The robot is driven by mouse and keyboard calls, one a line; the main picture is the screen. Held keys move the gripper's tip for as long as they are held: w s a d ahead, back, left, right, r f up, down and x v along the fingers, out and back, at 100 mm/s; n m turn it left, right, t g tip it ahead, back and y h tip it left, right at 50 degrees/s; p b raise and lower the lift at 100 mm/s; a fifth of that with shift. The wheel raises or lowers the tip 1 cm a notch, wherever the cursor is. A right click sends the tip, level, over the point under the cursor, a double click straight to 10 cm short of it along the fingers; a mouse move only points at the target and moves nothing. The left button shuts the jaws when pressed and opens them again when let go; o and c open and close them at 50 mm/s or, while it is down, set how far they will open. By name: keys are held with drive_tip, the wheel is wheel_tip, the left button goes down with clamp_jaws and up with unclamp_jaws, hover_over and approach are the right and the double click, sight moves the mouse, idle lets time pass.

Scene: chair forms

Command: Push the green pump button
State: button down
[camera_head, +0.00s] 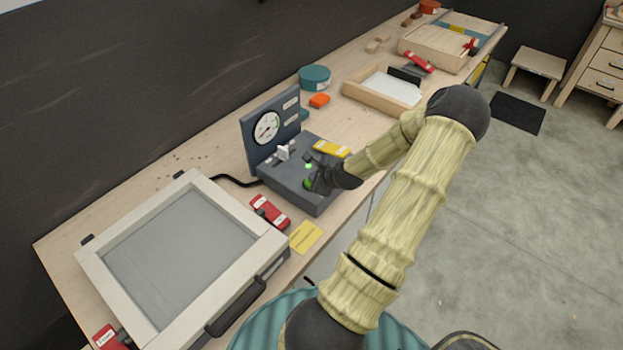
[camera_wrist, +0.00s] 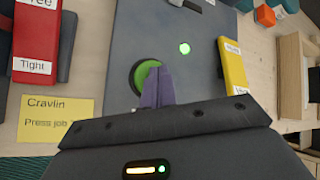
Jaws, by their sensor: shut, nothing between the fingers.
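The green pump button (camera_wrist: 143,76) is a round green disc in a dark ring on the top of the grey pump box (camera_head: 290,192). In the head view the green button (camera_head: 308,184) shows partly beside my gripper (camera_head: 316,184). In the wrist view my gripper (camera_wrist: 158,88) is shut and empty, its fingertips over the right part of the button and hiding some of it. I cannot tell whether the fingertips touch it. A small green light (camera_wrist: 184,48) glows on the box, right of the button. A round gauge (camera_head: 266,127) stands on the upright panel behind.
A yellow labelled block (camera_head: 331,149) lies at the box's far edge, close to my wrist. A red labelled clamp (camera_head: 269,211) and a yellow note (camera_head: 306,236) lie on the near side. A large framed press (camera_head: 180,250) fills the bench's left end.

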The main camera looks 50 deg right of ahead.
drive_tip(key=shift+r+p, duration=0.75)
drive_tip(key=shift+r, duration=0.15)
wheel_tip(320, 180, up, 6)
drive_tip(key=p, duration=0.5)
drive_tip(key=shift+p, duration=0.35)
